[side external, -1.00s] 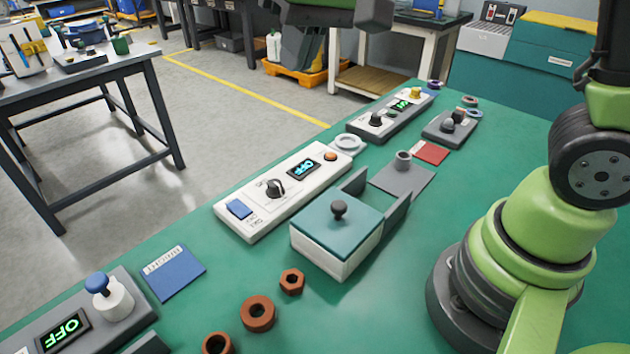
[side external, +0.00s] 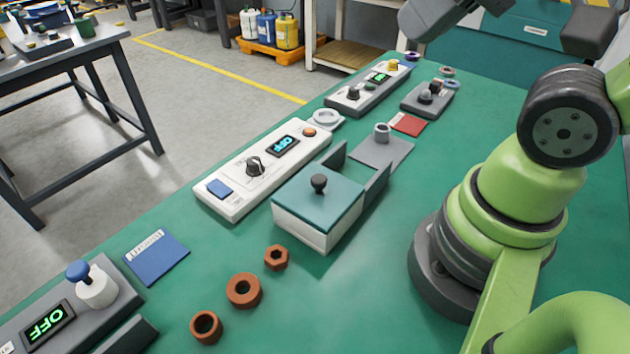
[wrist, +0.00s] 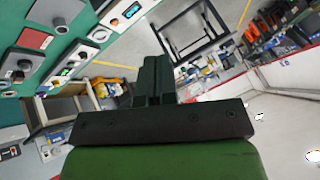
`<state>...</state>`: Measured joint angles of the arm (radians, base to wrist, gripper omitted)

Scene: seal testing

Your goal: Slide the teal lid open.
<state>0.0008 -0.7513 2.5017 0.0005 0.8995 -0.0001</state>
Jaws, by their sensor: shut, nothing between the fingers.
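The teal lid (side external: 335,203) lies flat on a white box (side external: 300,232) near the middle of the green table in the side view. A dark round knob (side external: 318,182) stands on the lid. Two grey rails (side external: 378,185) reach back from the box, with the gap between them clear. The lid covers the box top, so its inside is hidden. My gripper shows in the wrist view (wrist: 157,66), its dark fingers together and empty. It is high and well away from the lid. Its fingertips do not show clearly in the side view.
A white panel (side external: 225,196) with a dial and an OFF display stands left of the box. A grey plate (side external: 385,155) with a ring lies behind the rails. Brown nuts and rings (side external: 244,290) lie in front. The table right of the box is bare.

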